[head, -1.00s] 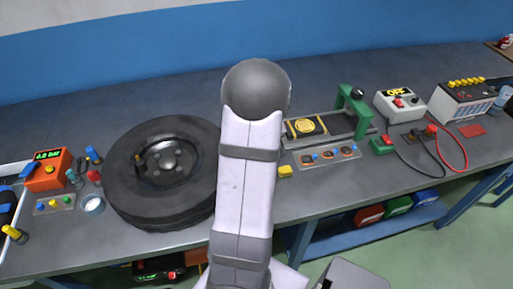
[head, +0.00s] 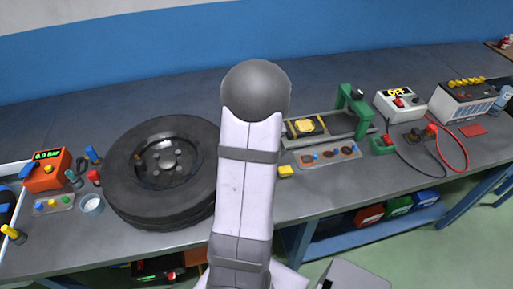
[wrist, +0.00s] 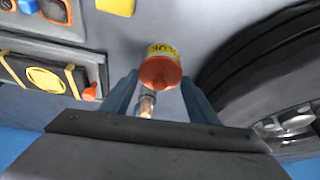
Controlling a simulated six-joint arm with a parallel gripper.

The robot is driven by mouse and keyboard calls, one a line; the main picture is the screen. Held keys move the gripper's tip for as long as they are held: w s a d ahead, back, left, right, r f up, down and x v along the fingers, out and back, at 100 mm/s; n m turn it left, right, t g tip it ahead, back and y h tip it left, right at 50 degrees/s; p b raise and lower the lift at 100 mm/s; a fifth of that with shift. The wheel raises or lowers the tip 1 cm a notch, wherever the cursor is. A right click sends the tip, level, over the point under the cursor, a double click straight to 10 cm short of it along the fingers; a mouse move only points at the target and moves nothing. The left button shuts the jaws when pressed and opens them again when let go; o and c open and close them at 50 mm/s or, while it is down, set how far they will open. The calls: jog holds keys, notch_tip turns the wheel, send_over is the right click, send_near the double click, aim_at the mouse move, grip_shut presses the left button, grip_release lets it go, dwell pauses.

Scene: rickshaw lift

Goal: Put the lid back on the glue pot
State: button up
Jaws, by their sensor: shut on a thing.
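The glue pot (wrist: 162,49) shows in the wrist view with a yellow lettered label, upside down in that picture. An orange-red lid (wrist: 160,73) overlaps it towards my palm. My gripper (wrist: 160,82) has its two blue-grey fingers on either side of this lid and is shut on it. I cannot tell whether the lid touches the pot's rim. A small metal and copper-coloured piece (wrist: 147,103) shows between the fingers; I cannot tell whether it is joined to the lid. In the head view my arm hides the gripper, the pot and the lid.
A tyre on its wheel (head: 163,170) lies close to the pot, left of my arm. Right of my arm are a yellow block (head: 285,172), a tray of patches (head: 328,157) and a green clamp frame (head: 350,108). Bare bench (head: 225,235) shows at the front.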

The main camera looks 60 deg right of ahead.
dwell(0.3)
jog(key=o, duration=1.6)
jog(key=shift+c, duration=0.2)
jog(key=shift+r, duration=0.1)
jog(key=shift+r+p, duration=2.45)
jog(key=shift+r, duration=1)
grip_shut()
jog(key=shift+f+b, duration=2.4)
jog(key=shift+b, duration=0.05)
jog(key=shift+r, duration=0.2)
